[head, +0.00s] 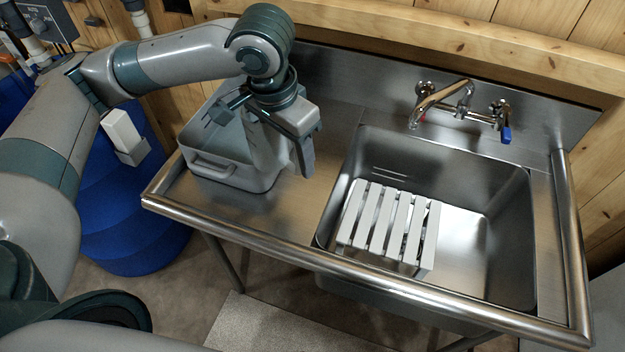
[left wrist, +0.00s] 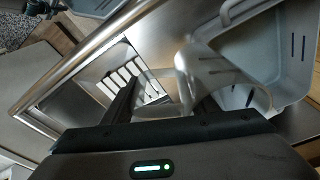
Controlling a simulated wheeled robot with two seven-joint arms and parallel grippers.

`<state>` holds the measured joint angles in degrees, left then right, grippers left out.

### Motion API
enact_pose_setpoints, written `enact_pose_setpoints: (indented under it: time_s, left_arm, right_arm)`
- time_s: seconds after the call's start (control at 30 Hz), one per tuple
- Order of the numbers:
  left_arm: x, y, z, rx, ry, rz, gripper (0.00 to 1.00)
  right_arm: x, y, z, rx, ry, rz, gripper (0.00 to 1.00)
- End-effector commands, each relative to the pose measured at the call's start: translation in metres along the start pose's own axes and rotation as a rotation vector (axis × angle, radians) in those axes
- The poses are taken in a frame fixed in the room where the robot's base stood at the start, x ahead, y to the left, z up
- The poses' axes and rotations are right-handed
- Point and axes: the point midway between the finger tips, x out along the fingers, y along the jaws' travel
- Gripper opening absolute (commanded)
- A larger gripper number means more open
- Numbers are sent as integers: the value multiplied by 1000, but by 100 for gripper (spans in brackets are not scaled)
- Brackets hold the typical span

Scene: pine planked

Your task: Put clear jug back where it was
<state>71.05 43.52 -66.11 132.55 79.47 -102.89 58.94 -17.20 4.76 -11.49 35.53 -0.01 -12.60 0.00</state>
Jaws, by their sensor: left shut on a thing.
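The clear jug (head: 262,150) is at my left gripper (head: 300,150), over the left drainboard of the steel sink. It looks pale and see-through, beside or in front of the right end of a grey tub (head: 205,178). My left gripper is shut on it, with the wrist above and partly hiding it. In the left wrist view the jug (left wrist: 190,72) shows as a clear, blurred shape beyond the fingers (left wrist: 165,100). I cannot tell whether its base touches the drainboard. My right gripper is not in view.
A slatted white rack (head: 388,225) sits in the sink basin (head: 470,262). A tap (head: 455,100) stands at the back. Bare drainboard (head: 325,125) lies between tub and basin. A raised rim (head: 265,242) runs along the front. A blue barrel (head: 125,215) stands left.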

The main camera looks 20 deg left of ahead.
Motion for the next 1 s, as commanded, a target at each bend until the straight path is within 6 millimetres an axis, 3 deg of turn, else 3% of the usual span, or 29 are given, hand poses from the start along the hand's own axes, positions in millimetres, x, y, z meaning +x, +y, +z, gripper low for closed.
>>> enact_pose_setpoints:
  time_s: [0.3, 0.5, 0.7, 1.0]
  left_arm:
    - [14, 48, 33, 647, -6, 96, 4]
    - [17, 68, 48, 962, -7, 138, 4]
    - [18, 75, 55, 1095, -8, 152, 4]
    - [18, 75, 55, 1105, -9, 153, 4]
  right_arm:
    - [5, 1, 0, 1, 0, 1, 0]
    - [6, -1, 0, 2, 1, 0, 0]
    - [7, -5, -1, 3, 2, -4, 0]
    - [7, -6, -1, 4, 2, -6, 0]
